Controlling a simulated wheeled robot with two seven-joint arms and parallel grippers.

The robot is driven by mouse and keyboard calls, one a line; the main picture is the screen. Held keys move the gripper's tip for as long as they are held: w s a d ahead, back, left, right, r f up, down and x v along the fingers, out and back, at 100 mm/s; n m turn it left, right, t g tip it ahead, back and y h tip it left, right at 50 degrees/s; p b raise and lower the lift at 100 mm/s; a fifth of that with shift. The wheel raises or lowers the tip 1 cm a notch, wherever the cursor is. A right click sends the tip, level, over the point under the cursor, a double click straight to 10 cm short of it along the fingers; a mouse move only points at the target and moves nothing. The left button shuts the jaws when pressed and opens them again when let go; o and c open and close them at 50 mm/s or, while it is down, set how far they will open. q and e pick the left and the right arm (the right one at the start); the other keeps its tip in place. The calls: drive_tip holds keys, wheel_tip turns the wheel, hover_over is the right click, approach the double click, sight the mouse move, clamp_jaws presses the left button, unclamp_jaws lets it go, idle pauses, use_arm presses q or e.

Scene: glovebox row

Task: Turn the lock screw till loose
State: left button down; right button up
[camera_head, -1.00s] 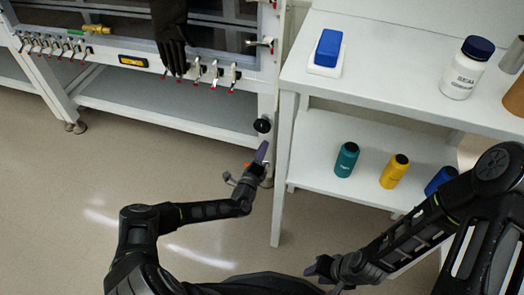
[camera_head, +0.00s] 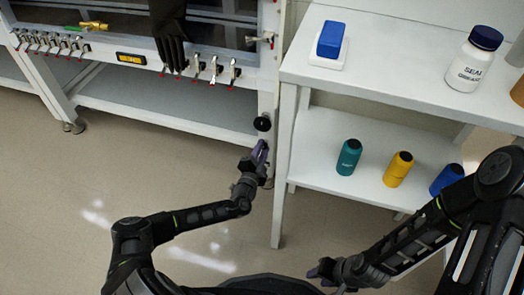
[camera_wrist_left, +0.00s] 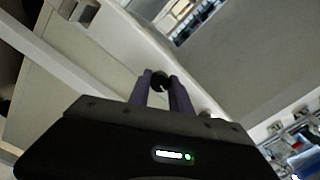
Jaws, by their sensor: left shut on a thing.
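The lock screw, a round black knob (camera_head: 262,124), sits on the white front post of the glovebox stand. My left gripper (camera_head: 260,150), with purple fingers, reaches up to the post from below. In the left wrist view the finger pair (camera_wrist_left: 160,92) is shut on the dark knob (camera_wrist_left: 159,82), which shows between the fingertips. Its turn angle cannot be told. My right gripper (camera_head: 322,271) is at the lower middle, far from the screw. Its jaw opening is too small and dark to tell.
A white shelf unit (camera_head: 400,75) stands close right of the post. It holds a blue-and-white block (camera_head: 330,42), a white bottle (camera_head: 473,62) and several coloured bottles below. The glovebox (camera_head: 105,58) has a row of clamps and a hanging black glove (camera_head: 170,40). The floor in front is clear.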

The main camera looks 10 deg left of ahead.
use_arm(q)
drive_tip(key=shift+f+n+b, duration=0.15)
drive_tip(key=shift+n+b, duration=0.15)
drive_tip(key=shift+n, duration=1.1)
drive_tip(key=c, duration=1.2)
unclamp_jaws()
drive_tip(key=s+p, duration=0.1)
drive_tip(key=s, duration=0.3)
drive_tip(key=s+p, duration=0.1)
drive_tip(key=s, duration=0.2)
drive_tip(key=shift+s+a, duration=0.2)
drive_tip(key=shift+s, duration=0.2)
